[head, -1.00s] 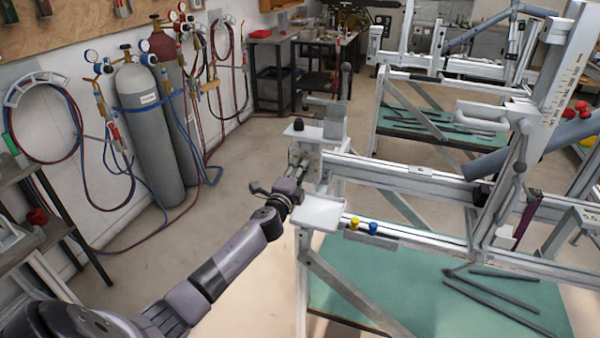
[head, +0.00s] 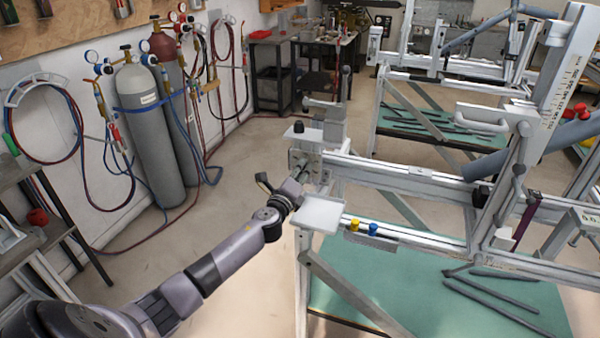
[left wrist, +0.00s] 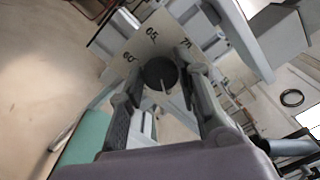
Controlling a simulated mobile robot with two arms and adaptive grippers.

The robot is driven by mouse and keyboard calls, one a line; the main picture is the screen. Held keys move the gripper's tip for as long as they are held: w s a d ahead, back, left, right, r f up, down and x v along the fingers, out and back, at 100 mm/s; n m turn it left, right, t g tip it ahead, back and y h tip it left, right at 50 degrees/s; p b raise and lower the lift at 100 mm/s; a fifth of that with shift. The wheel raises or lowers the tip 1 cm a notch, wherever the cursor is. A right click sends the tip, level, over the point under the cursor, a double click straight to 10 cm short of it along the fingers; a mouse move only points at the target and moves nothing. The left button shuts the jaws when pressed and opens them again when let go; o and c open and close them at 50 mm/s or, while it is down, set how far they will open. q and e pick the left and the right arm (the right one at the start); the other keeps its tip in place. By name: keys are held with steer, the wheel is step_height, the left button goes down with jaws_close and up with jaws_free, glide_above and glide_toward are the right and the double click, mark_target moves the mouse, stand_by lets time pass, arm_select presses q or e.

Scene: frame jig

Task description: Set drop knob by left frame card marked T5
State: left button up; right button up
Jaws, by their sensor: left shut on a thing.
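The drop knob (left wrist: 158,75) is a dark round knob in the left wrist view, with a thin pale line near its lower edge. It sits in front of a pale card (left wrist: 140,45) with several dark marks around it; one at its upper right looks like 75 or T5, too small to be sure. My left gripper (left wrist: 160,90) is shut on the knob, a finger on each side. In the head view my left gripper (head: 296,188) is at the left end of the near frame, against the pale plate (head: 304,163); the knob is hidden there. My right gripper is out of view.
A pale tray (head: 320,214) is close to the right of my gripper. A black-topped knob (head: 298,127) stands above the plate. Yellow (head: 354,224) and blue (head: 373,229) knobs sit on the rail. Gas cylinders (head: 143,125) stand at the left wall, with open floor between.

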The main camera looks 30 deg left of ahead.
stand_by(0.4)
arm_select(q)
steer(key=o, duration=1.1)
steer(key=shift+o, duration=0.2)
steer(key=v, duration=1.2)
steer(key=shift+s+f, duration=0.1)
steer(key=shift+f, duration=0.05)
